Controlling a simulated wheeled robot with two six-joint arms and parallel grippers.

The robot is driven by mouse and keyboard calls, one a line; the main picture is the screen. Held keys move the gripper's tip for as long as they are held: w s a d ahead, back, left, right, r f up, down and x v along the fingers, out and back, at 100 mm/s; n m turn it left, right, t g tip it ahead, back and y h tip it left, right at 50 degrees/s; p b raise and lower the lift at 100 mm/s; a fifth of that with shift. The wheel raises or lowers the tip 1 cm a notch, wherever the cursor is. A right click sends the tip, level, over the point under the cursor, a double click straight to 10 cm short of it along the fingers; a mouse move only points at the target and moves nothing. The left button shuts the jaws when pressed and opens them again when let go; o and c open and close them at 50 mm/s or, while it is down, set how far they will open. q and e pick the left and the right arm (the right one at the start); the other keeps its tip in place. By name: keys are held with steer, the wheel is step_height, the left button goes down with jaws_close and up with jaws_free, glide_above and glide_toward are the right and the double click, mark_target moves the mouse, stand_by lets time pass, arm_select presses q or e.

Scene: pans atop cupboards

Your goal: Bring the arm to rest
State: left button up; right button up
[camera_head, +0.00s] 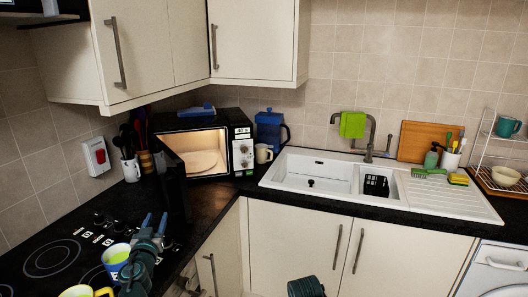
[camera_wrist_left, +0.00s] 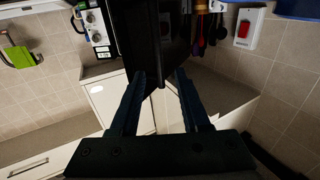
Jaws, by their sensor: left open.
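My left gripper (camera_head: 155,221) is open, over the counter at the lower left in the head view, close to the open microwave door (camera_head: 173,181). In the left wrist view its two fingers (camera_wrist_left: 160,76) stand apart with nothing held between them. The dark door edge (camera_wrist_left: 157,45) shows beyond the fingertips; I cannot tell whether they touch it. The microwave (camera_head: 242,152) is open and lit, with a round plate (camera_head: 201,161) inside.
A blue-and-white mug (camera_head: 115,256) and a yellow mug (camera_head: 76,292) stand beside my left arm, near the black hob (camera_head: 51,258). A white sink (camera_head: 316,172) lies to the right. Wall cupboards (camera_head: 145,40) hang above the microwave.

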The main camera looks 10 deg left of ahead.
arm_select(q)
steer(key=s+d+f+g+y+p, duration=0.1)
steer(key=s+d+f+g+p, duration=0.15)
steer(key=d+f+g, duration=0.9)
steer(key=s+d+f+m+g+h, duration=0.2)
steer(key=s+d+f+m+g, duration=0.1)
steer(key=s+d, duration=0.5)
steer(key=s+d+f+m+g+h, duration=0.2)
steer(key=s+d, duration=0.7)
steer(key=d, duration=0.5)
step_height(320, 180, down, 3)
steer(key=shift+s+d+r+m+g, duration=0.15)
steer(key=shift+s+d+m+g, duration=0.2)
steer(key=shift+m+g, duration=0.4)
